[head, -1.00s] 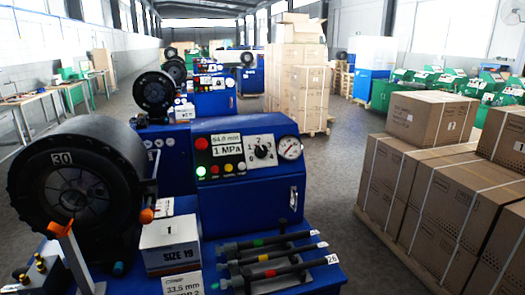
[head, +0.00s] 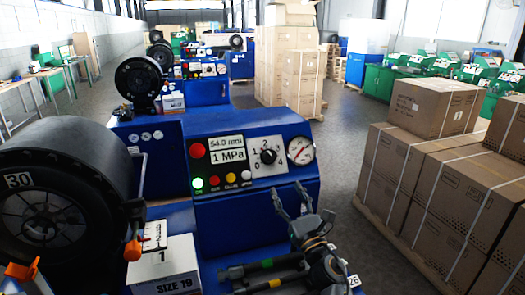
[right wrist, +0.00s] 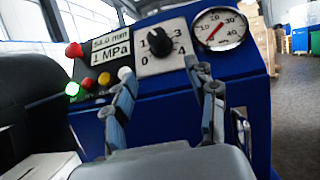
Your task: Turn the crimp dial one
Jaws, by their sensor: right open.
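The crimp dial (head: 268,157) is a black knob on a white plate numbered 0 to 4, on the blue machine's (head: 245,215) sloped panel. I cannot make out its pointer clearly. My right gripper (head: 291,200) is open and empty, fingers up, in front of the panel and below and right of the dial. In the right wrist view the gripper's (right wrist: 160,82) fingers stand apart, and the dial (right wrist: 158,42) shows beyond and above the gap, not touched. The display (head: 227,148) reads 54.0 mm and 1 MPa. My left gripper is not in view.
A pressure gauge (head: 300,150) sits right of the dial. A red button (head: 197,150) and a lit green lamp (head: 197,183) are at the left. The black crimper head (head: 60,200), a SIZE 19 box (head: 165,270) and dark rods (head: 262,277) lie nearby. Cartons (head: 440,170) stand right.

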